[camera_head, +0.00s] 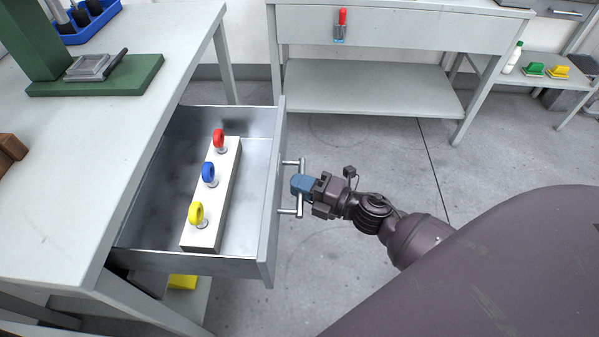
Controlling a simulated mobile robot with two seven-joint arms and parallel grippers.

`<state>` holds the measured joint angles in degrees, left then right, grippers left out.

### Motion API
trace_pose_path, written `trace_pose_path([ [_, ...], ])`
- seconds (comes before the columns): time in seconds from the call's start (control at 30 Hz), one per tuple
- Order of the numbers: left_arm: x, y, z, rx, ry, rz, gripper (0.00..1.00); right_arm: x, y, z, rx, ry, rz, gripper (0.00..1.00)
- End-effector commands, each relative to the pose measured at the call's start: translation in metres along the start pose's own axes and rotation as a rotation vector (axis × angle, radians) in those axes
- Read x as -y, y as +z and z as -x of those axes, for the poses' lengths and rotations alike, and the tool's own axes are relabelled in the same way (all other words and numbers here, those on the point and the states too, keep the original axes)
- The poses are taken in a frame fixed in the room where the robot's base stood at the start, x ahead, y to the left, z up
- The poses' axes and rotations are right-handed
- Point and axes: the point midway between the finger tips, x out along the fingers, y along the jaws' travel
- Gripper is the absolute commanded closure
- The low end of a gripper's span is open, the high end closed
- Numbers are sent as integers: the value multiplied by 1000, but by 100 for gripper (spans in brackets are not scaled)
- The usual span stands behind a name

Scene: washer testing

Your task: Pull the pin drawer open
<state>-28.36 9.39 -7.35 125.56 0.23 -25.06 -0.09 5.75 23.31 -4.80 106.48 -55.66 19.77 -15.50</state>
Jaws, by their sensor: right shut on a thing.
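The pin drawer (273,200) is a grey metal drawer under the left workbench, and it stands pulled well out. Inside lies a white block (212,222) with a red ring-topped pin (219,138), a blue one (208,172) and a yellow one (196,213). The drawer's bar handle (301,172) is on its right-hand front face. My right gripper (299,186), with blue fingers, is shut on the handle's bar near its middle. My left gripper is not in view.
The left workbench (105,120) carries a green press base (98,78) and a blue tray (92,22). A grey table (398,30) with a red-handled tool (342,22) stands at the back. The floor right of the drawer is open; a yellow object (183,282) sits below it.

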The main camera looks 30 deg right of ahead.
Motion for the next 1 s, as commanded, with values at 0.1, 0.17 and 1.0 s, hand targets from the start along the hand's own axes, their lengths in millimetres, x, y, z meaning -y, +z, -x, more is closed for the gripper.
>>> trace_pose_path([
  [0.1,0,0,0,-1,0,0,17,0,0,0,0,0,0,71],
  [0.17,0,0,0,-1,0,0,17,0,0,0,0,0,0,62],
  [1.0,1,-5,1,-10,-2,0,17,0,0,77,2,-1,0,59],
])
